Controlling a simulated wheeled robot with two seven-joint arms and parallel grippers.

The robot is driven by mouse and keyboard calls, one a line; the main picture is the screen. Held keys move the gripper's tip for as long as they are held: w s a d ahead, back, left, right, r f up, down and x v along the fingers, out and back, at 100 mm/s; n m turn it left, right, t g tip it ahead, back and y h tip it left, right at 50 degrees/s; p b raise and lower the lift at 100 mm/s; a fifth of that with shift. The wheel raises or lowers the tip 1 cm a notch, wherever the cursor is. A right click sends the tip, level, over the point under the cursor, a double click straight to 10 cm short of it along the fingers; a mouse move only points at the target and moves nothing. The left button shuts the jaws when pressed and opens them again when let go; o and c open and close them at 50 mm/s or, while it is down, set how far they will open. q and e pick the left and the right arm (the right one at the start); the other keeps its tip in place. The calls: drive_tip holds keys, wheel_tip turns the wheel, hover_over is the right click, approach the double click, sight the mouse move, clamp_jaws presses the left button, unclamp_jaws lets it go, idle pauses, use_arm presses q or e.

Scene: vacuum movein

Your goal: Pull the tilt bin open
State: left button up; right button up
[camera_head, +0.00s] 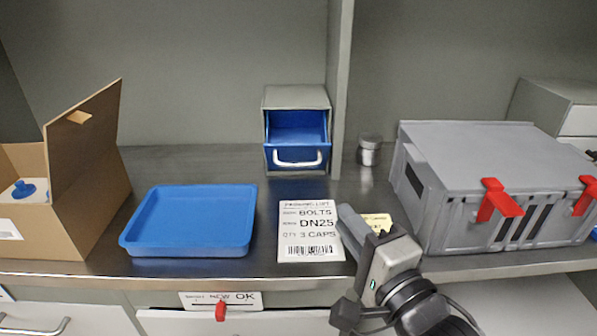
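The tilt bin (297,157) is blue with a pale handle (298,163) on its front. It sits in a small grey housing (296,97) at the back middle of the counter. Its blue inside shows above the front, so it stands at least partly open. My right gripper (352,222) is low and right of the bin, well apart from it, over the counter near a white label card. It is seen from behind and above, and its finger gap is not clear. My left gripper is out of view.
A blue tray (190,222) and an open cardboard box (85,185) stand left. The label card (310,232) lies in front of the bin. A grey post (341,90) and metal jar (369,150) are right of it. A grey case (490,165) with red latches fills the right.

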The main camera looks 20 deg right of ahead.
sight(302, 165)
drive_tip(key=w, duration=0.5)
drive_tip(key=w+a, duration=0.1)
drive_tip(key=w, duration=0.4)
drive_tip(key=w+r, duration=0.1)
drive_tip(key=w, duration=0.4)
drive_tip(key=shift+a+p, duration=0.35)
drive_tip(key=shift+a, duration=0.05)
clamp_jaws()
